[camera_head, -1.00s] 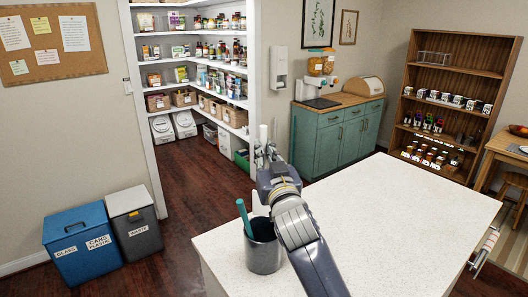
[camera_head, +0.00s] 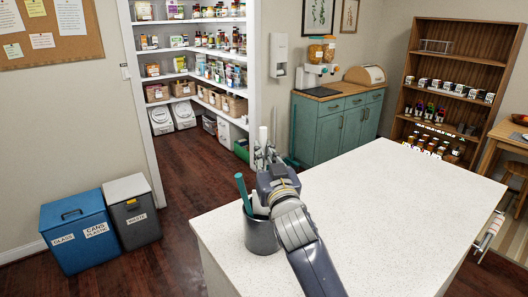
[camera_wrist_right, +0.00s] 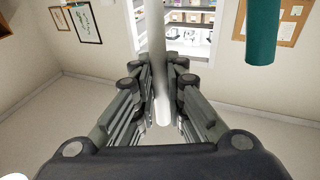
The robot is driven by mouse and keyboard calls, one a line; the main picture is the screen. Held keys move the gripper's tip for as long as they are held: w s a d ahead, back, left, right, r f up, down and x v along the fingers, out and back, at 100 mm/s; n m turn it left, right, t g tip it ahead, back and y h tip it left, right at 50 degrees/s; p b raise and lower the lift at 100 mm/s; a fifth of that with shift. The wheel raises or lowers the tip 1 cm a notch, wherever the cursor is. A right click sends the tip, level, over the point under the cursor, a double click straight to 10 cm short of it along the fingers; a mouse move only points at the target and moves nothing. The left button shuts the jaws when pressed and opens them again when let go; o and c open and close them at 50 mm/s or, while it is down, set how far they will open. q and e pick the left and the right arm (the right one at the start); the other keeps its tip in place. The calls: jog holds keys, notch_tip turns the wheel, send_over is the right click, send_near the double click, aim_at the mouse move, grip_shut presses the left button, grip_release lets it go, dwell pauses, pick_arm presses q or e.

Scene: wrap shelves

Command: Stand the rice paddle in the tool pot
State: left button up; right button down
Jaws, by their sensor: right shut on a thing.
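The rice paddle is white, with its thin handle (camera_head: 263,137) upright above my right gripper (camera_head: 265,160). The gripper is shut on it. A pale part below the gripper (camera_head: 258,205) appears to be its lower end, at the mouth of the pot; how deep it reaches is hidden. In the right wrist view the paddle (camera_wrist_right: 158,65) is a pale rod between the fingers (camera_wrist_right: 163,100). The grey tool pot (camera_head: 262,238) stands on the white counter, under and beside my right arm. My left gripper is out of view.
A teal utensil (camera_head: 243,193) leans in the pot at its left side; it also shows in the right wrist view (camera_wrist_right: 262,35). The white counter (camera_head: 390,215) is clear to the right. Blue (camera_head: 80,232) and grey (camera_head: 132,212) bins stand on the floor at left.

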jog(key=shift+f+b, duration=1.25)
jog(key=shift+f, duration=0.95)
jog(key=c, duration=1.6)
grip_release()
jog(key=shift+o, duration=0.2)
jog(key=shift+s, duration=0.1)
jog(key=v, duration=1.1)
jog(key=shift+s, duration=0.4)
jog(key=shift+d+f, duration=0.1)
jog(key=shift+d, duration=0.05)
jog(key=shift+s+f, duration=0.1)
